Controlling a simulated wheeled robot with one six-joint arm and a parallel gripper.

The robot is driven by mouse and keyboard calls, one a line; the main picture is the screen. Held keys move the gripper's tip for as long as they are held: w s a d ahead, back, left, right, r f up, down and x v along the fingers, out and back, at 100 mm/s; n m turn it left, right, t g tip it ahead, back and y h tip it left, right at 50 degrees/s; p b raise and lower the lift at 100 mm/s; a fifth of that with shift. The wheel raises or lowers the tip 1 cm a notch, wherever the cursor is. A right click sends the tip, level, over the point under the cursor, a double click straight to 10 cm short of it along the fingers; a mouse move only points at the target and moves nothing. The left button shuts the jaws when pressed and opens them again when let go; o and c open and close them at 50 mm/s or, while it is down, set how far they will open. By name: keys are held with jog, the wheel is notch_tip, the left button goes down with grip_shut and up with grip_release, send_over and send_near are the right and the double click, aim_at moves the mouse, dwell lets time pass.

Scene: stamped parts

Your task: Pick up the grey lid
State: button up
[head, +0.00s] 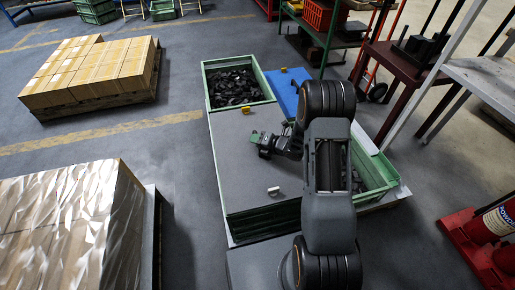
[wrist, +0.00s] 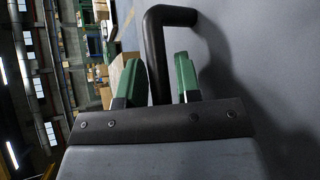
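The grey lid (head: 238,165) lies flat over a green crate on the pallet in the head view. Its flat grey surface fills the right of the wrist view (wrist: 270,50). A dark, bent bar handle (wrist: 155,45) stands out from this surface. My gripper (head: 257,143) is low over the middle of the lid in the head view. In the wrist view its two green fingers (wrist: 158,72) are apart, one on each side of the handle bar. A gap shows on the right; contact on the left is unclear. The handle is not distinguishable in the head view.
An open green crate of dark parts (head: 237,88) stands behind the lid, beside a blue lid (head: 286,92). Small yellow (head: 246,110) and white (head: 273,191) pieces are on the grey surface. Cartons (head: 92,70) stand on a pallet at left; floor between is clear.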

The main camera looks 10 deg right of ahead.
grip_shut()
jog(key=shift+r, duration=0.15)
dwell(0.4)
